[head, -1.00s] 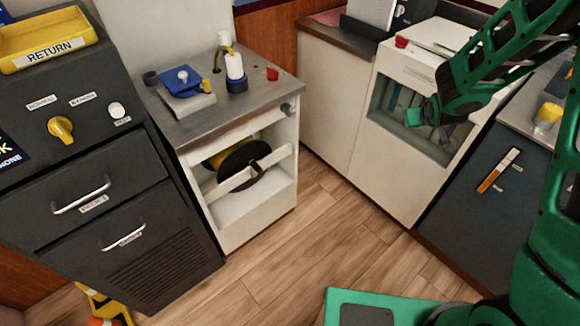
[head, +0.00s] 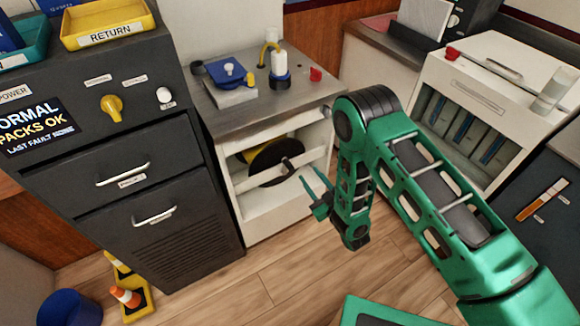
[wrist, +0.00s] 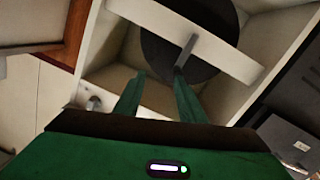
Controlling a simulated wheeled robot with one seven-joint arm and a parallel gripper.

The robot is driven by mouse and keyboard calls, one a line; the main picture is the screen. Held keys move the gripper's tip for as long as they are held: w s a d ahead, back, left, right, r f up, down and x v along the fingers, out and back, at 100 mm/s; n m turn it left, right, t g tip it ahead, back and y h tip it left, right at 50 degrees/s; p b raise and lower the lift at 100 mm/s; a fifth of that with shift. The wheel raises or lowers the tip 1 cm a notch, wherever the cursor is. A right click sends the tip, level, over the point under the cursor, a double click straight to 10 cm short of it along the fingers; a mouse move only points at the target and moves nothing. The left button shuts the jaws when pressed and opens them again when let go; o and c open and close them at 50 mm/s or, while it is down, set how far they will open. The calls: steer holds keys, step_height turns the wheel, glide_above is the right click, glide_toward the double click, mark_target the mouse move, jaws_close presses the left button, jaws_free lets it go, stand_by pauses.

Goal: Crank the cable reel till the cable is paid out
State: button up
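The cable reel (head: 262,160) is a black disc with yellow behind it, inside the open front of a white cabinet. A pale crossbar (head: 246,183) runs in front of it. A small dark crank handle (head: 288,166) sticks out at the bar. My gripper (head: 311,175) is just right of the crank, in front of the cabinet. In the wrist view, its two green fingers (wrist: 157,90) are spread apart with nothing between them. The crank (wrist: 184,54) shows beyond the right fingertip, against the bar and the black disc (wrist: 158,56). Contact cannot be told.
A dark drawer cabinet (head: 80,190) stands close on the left. A blue device (head: 228,73) and a white cylinder (head: 280,65) are on the reel cabinet's top. Yellow floor pieces with an orange cone (head: 126,296) lie lower left. Wood floor (head: 265,265) is clear in front.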

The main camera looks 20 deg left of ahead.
mark_target(292, 170)
steer(key=shift+n+y, duration=0.4)
steer(key=shift+y, duration=0.2)
steer(key=w+a, duration=0.1)
steer(key=a, duration=0.2)
steer(key=w+a+f, duration=0.1)
steer(key=a, duration=0.2)
steer(key=w+a, duration=0.1)
steer(key=a, duration=0.2)
steer(key=shift+w+a+f, duration=0.15)
steer(key=shift+w+a, duration=0.1)
steer(key=shift+w, duration=0.15)
jaws_close()
